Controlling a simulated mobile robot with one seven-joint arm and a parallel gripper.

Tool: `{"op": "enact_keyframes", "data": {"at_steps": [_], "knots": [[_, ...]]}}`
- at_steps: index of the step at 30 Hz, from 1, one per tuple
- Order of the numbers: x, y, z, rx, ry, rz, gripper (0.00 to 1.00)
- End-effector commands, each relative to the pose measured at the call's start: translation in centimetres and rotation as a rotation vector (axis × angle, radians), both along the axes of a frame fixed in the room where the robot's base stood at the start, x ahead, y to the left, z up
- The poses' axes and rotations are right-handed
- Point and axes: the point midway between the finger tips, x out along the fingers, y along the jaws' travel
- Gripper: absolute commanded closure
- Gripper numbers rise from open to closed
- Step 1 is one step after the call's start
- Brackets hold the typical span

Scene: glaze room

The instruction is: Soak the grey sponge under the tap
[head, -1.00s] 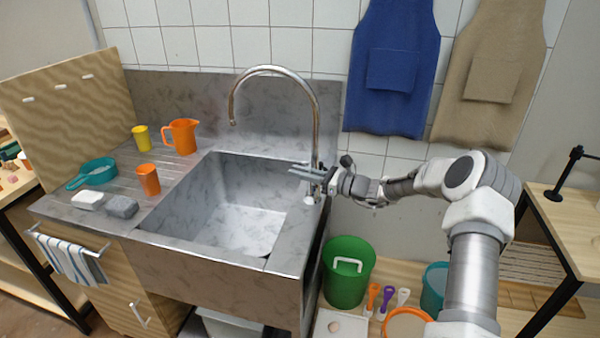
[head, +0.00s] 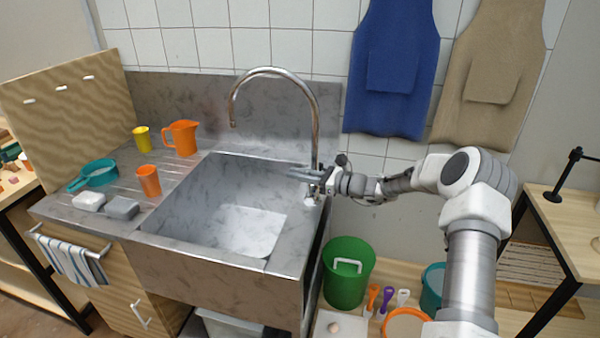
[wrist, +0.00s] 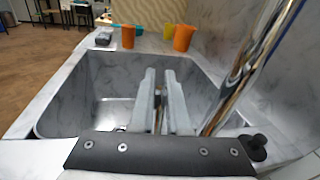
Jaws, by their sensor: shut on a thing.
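The grey sponge (head: 121,208) lies on the counter left of the sink (head: 200,262), beside a white block. It also shows at the far end in the wrist view (wrist: 103,38). The chrome tap (head: 317,125) rises behind the basin's right side, its spout curving over the basin. I see no water stream below the spout. My gripper (head: 296,174) is at the lower part of the tap. In the wrist view its fingers (wrist: 160,100) are shut on a thin part between them, seemingly the tap's lever, mostly hidden by the fingers.
An orange jug (head: 181,138), yellow cup (head: 141,138), orange cup (head: 148,181) and teal pan (head: 98,173) stand on the drainboard. The white block (head: 89,201) is there too. A green bucket (head: 346,285) stands low right of the sink. The basin holds no objects that I can see.

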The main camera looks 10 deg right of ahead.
Motion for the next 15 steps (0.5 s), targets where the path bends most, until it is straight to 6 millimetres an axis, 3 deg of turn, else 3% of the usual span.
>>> {"op": "enact_keyframes", "data": {"at_steps": [10,11,15], "knots": [[0.19,0.49,-0.23,-0.06,0.024,-0.001,1.0],[0.18,0.48,-0.23,-0.06,0.024,-0.001,0.82],[0.19,0.47,-0.24,-0.059,0.024,-0.001,0.57]]}}
